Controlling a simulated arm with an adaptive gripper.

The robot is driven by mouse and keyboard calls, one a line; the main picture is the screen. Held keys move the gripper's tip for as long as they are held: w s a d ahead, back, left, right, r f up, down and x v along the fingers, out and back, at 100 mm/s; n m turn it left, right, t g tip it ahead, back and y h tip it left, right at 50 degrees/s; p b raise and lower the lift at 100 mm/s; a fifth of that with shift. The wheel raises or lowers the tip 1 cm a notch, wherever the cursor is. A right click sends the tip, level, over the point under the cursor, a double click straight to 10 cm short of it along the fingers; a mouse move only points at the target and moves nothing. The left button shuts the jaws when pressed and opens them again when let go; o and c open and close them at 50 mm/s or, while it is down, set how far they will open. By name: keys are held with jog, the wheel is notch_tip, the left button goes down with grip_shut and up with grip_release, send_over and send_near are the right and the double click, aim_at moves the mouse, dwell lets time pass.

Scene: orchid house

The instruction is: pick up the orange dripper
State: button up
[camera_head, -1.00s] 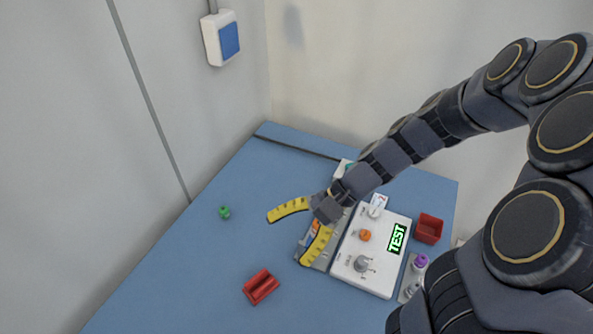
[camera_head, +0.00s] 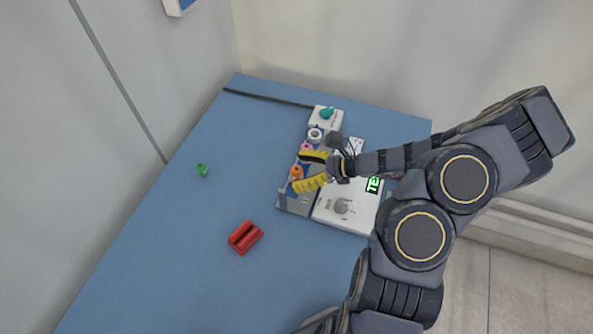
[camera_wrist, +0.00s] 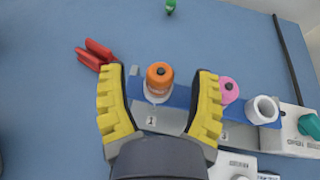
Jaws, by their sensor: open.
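The orange dripper (camera_head: 296,172) stands upright in a grey and blue rack (camera_head: 290,206) on the blue table. In the wrist view the orange dripper (camera_wrist: 159,78) has an orange cap and a pale body, in the slot marked 1. My gripper (camera_head: 306,170) is open, its two yellow fingers reaching over the rack near the dripper. In the wrist view my gripper (camera_wrist: 158,100) has one finger on each side of the dripper, with gaps on both sides. Nothing is held. I cannot tell how far the fingertips are from it in depth.
A pink-topped dripper (camera_wrist: 228,90) stands close beside the right finger, then a white ring-shaped piece (camera_wrist: 263,110). A white box with a teal knob (camera_head: 327,113) is behind. A white TEST device (camera_head: 341,206) adjoins the rack. A red holder (camera_head: 245,237) and green item (camera_head: 202,169) lie left.

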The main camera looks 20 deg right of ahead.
jog(key=x, duration=0.3)
jog(key=shift+c, duration=0.4)
grip_shut()
jog(key=shift+r, duration=0.1)
